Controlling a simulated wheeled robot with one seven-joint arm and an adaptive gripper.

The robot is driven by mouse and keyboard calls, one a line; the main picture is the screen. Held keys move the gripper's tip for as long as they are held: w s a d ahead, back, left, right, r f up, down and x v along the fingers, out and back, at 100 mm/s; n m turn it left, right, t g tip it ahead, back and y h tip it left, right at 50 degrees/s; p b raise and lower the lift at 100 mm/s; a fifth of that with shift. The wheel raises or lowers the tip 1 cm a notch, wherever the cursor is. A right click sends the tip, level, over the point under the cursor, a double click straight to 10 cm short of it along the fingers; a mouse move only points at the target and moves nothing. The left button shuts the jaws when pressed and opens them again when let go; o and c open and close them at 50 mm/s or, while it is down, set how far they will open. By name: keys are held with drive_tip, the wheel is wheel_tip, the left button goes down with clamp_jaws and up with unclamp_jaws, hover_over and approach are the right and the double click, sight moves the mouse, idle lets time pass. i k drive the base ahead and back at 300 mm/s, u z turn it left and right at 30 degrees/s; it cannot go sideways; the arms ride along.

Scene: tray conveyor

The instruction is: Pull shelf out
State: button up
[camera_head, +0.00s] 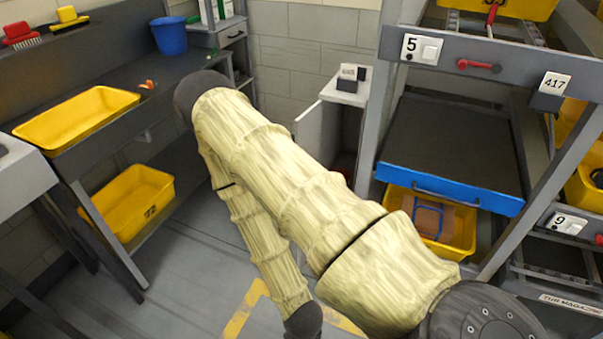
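A dark flat shelf (450,135) with a blue front edge (440,188) sits in the grey rack at the right. I cannot tell how far the shelf stands out of the rack. My arm, in a cream sleeve, rises to the upper left, bends, and comes down to a dark wrist at the bottom edge, left of the rack. My gripper is below the picture, so its fingers and their state are hidden.
A yellow tub (428,220) holding a brown item stands under the shelf. A red handle (479,66) is on the rack's upper bar by plate 5. A white cabinet (335,120) stands left of the rack. A bench (160,75) with yellow tubs is at the left. Some floor (190,270) is clear.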

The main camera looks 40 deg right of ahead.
sight(459, 153)
drive_tip(key=u, duration=0.05)
drive_tip(key=i, duration=2.65)
drive_tip(key=z, duration=3.15)
drive_tip(key=i, duration=0.5)
drive_tip(key=u, duration=0.05)
drive_tip(key=k, duration=0.4)
drive_tip(key=z, duration=0.95)
